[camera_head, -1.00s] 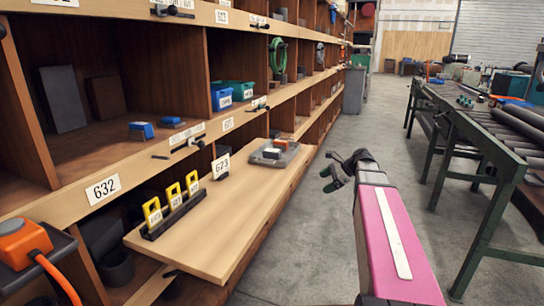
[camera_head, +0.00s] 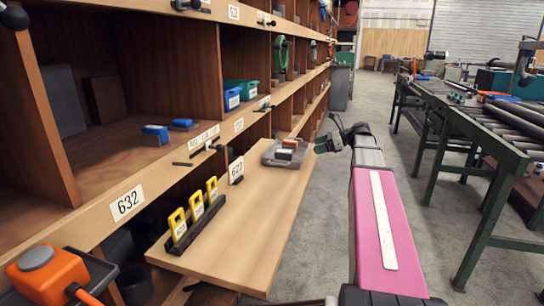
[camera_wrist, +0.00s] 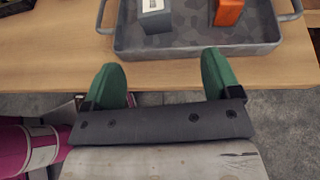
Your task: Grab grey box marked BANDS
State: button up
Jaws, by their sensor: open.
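A grey box (camera_wrist: 154,20) with a pale label stands in a grey tray (camera_wrist: 199,49) at the top of the wrist view. Its lettering is too small to read, and its upper part is cut off by the frame. An orange box (camera_wrist: 228,12) stands to its right in the same tray. My gripper (camera_wrist: 161,72) is open and empty, its green fingers just short of the tray's near wall. In the head view my gripper (camera_head: 329,143) is at the right of the tray (camera_head: 269,157), which lies at the far end of the wooden board.
The wooden board (camera_head: 235,225) juts from the shelving and also carries a black rack with yellow tags (camera_head: 196,205). Blue bins (camera_head: 231,99) sit in the shelf behind. A roller table (camera_head: 490,125) stands at the right, with clear floor between.

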aim_at(292, 151)
jog(key=x, duration=0.6)
jog(key=shift+w+a+r, duration=0.1)
jog(key=shift+a+r, duration=0.05)
jog(key=shift+a, duration=0.1)
jog(key=a, duration=0.2)
jog(key=a+f, duration=0.1)
jog(key=a, duration=0.1)
jog(key=shift+w+a, duration=0.15)
jog(key=shift+w, duration=0.1)
jog(key=shift+w+a+f, duration=0.15)
jog(key=shift+a+f, duration=0.1)
jog(key=shift+a, duration=0.15)
jog(key=shift+c, duration=0.3)
jog(key=c, duration=1)
